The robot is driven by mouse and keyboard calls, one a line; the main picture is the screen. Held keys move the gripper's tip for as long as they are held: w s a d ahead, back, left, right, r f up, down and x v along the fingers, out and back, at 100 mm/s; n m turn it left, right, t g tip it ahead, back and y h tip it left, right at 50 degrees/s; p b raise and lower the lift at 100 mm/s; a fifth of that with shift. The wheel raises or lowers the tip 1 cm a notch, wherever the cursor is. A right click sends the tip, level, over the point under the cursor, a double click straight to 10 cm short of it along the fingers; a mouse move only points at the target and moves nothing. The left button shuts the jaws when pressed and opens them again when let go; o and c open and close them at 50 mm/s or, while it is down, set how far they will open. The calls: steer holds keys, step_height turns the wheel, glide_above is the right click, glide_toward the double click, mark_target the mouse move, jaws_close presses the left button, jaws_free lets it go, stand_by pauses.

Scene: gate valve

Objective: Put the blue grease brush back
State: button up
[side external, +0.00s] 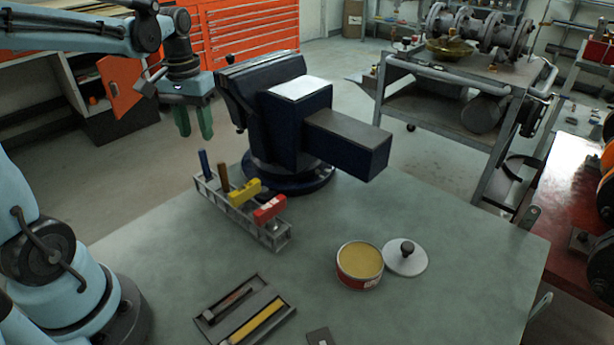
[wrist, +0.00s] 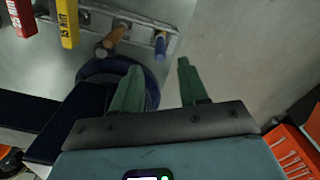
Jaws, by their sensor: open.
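The blue grease brush (side external: 204,163) stands upright in the end slot of the grey rack (side external: 270,236), at the rack's left end in the side view. Only its blue handle shows clearly; its lower end is hidden by the rack. The blue handle also shows near the top of the wrist view (wrist: 160,45). My gripper (side external: 194,122) has green fingers, which hang apart above and to the left of the rack. Nothing is between the fingertips in the wrist view (wrist: 159,70), and the gripper is clear of the brush.
The rack also holds a brown handle (side external: 223,177), a yellow-tagged item (side external: 244,192) and a red-tagged item (side external: 270,208). A dark blue vise (side external: 300,125) stands close behind. An open grease tin (side external: 360,264), its lid (side external: 405,257) and a tool tray (side external: 220,297) lie in front.

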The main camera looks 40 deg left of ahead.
step_height(320, 180, up, 4)
steer(key=shift+f, duration=0.25)
steer(key=shift+d+r, duration=0.1)
steer(key=shift+d, duration=0.05)
steer(key=s+d+f+m+t, duration=0.1)
steer(key=d+t, duration=0.1)
steer(key=d, duration=0.2)
steer(key=s+d+f+m+t, duration=0.1)
steer(key=d+f+m+t, duration=0.1)
steer(key=d, duration=0.3)
steer(key=s+d+f+m+t, duration=0.1)
steer(key=d+m+t, duration=0.1)
steer(key=d, duration=0.3)
steer(key=shift+d+f+t, duration=0.1)
steer(key=shift+f+t, duration=0.2)
steer(key=shift+t, duration=0.3)
steer(key=shift+w, duration=0.1)
